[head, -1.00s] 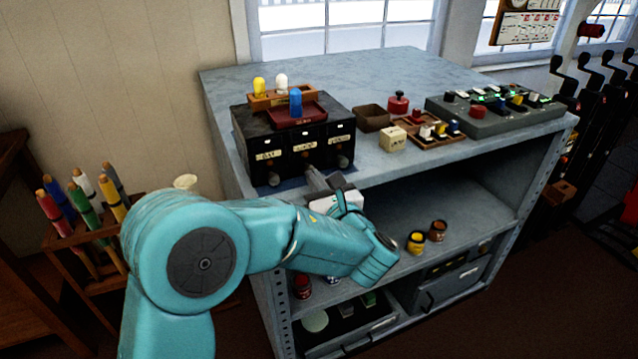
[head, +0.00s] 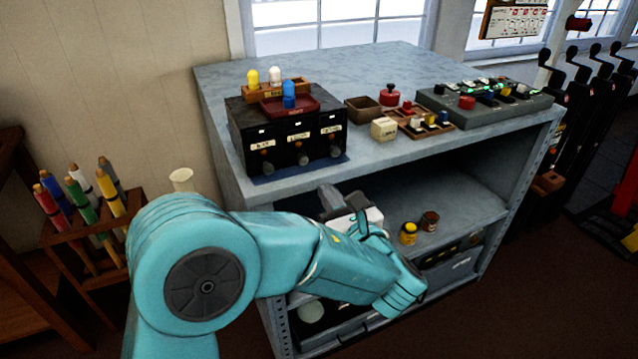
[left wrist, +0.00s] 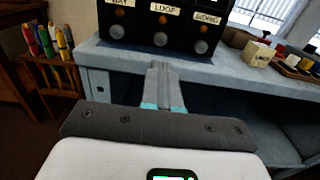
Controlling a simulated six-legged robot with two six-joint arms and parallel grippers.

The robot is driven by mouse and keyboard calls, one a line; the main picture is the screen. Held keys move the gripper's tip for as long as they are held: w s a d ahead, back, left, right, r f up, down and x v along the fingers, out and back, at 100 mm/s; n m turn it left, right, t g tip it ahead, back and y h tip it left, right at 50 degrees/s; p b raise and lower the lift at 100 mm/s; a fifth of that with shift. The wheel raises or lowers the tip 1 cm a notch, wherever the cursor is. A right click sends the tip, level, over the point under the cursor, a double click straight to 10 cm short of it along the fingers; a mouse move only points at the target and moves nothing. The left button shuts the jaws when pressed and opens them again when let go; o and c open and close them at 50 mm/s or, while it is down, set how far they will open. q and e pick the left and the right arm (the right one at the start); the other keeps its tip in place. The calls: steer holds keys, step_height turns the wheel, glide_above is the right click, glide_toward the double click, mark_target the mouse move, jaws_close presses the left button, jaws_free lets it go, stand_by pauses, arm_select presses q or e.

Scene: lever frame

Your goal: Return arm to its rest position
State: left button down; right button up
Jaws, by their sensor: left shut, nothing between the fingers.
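My left arm, teal, comes in from the lower left of the head view. Its gripper (head: 328,192) is in front of the grey workbench, just below the top's front edge. In the left wrist view the gripper (left wrist: 160,70) shows its two fingers together, with nothing between them. The same box (left wrist: 165,25) is ahead of the fingers in the left wrist view. My right gripper is not in view.
The grey bench (head: 400,165) has open shelves with small jars (head: 408,234). A wooden box (head: 362,109), a cream block (head: 384,129) and a switch panel (head: 485,105) stand on top. A rack of coloured rods (head: 85,215) is at the left; black levers (head: 590,85) are at the right.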

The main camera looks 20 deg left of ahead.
arm_select(q)
steer(key=v, duration=0.5)
steer(key=s+a+f+n+g+h+p, duration=0.25)
steer(key=s+f+g, duration=0.25)
steer(key=f, duration=0.6)
steer(key=s+a+f+n+g+h+p, duration=0.15)
steer(key=s+f+g+h, duration=0.3)
steer(key=f, duration=0.75)
steer(key=s+d+f+n+g+h+p, duration=0.1)
steer(key=s+d+f+n+h, duration=0.3)
steer(key=n, duration=0.8)
steer(key=s+d+f+n+g+h+p, duration=0.1)
steer(key=s+d+f+n+h+p, duration=0.3)
steer(key=s+n, duration=0.4)
steer(key=f+n+h, duration=0.1)
steer(key=n+h, duration=0.1)
steer(key=n, duration=0.2)
steer(key=shift+h+p, duration=0.3)
steer(key=shift+p, duration=0.05)
steer(key=shift+d+f, duration=0.1)
steer(key=shift+d, duration=0.05)
